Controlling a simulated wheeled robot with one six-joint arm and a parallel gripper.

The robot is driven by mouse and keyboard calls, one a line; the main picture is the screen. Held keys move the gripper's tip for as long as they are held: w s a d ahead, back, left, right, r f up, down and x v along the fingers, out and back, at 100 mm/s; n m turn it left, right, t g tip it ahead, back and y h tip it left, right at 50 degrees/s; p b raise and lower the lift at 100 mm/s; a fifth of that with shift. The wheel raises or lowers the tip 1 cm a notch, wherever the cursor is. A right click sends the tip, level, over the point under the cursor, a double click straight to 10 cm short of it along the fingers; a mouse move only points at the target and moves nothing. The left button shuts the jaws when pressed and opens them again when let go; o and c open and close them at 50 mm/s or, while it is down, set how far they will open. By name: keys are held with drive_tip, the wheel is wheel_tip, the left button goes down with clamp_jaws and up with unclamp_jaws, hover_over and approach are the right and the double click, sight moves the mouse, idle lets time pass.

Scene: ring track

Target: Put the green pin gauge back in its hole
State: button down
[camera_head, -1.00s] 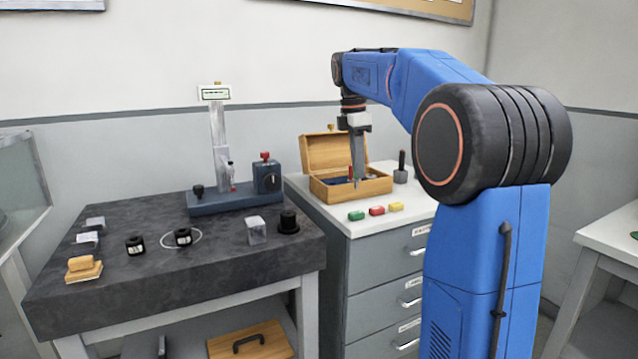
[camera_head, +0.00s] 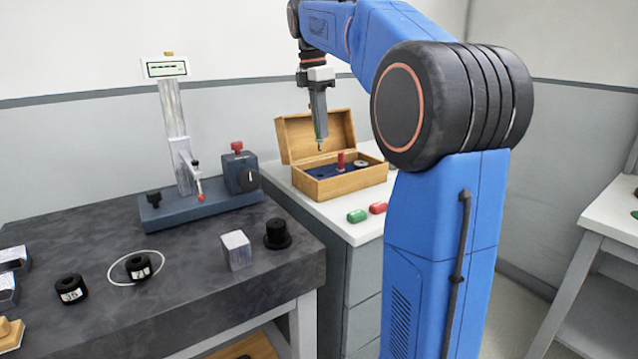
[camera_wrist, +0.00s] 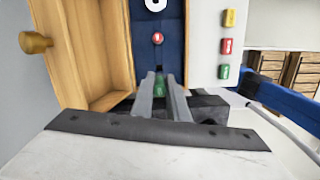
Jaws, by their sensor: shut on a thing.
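My gripper (camera_head: 319,143) points down above the open wooden box (camera_head: 350,183). It is shut on the green pin gauge, which shows as a small green piece between the fingers in the wrist view (camera_wrist: 160,84). Most of the pin is hidden by the fingers. The pin's tip appears clear of the box's dark blue insert (camera_wrist: 172,60). A red pin gauge (camera_head: 340,160) stands upright in the insert and also shows in the wrist view (camera_wrist: 157,38). I cannot make out the empty hole.
The box's lid (camera_head: 297,140) stands open at the back. A pale ring (camera_head: 361,163) lies in the box. Green (camera_head: 357,216) and red (camera_head: 378,208) blocks lie in front of it. A gauge stand (camera_head: 180,150) and black rings stand on the dark table at left.

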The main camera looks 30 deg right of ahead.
wheel_tip(320, 180, down, 10)
drive_tip(key=shift+r, duration=0.15)
drive_tip(key=c, duration=1.7)
unclamp_jaws()
drive_tip(key=a+r, duration=0.1)
drive_tip(key=r, duration=0.4)
drive_tip(key=w+r, duration=0.1)
drive_tip(key=r, duration=0.5)
drive_tip(key=a+r, duration=0.1)
drive_tip(key=r, duration=0.5)
drive_tip(key=shift+w+a, duration=0.15)
drive_tip(key=shift+a, duration=0.15)
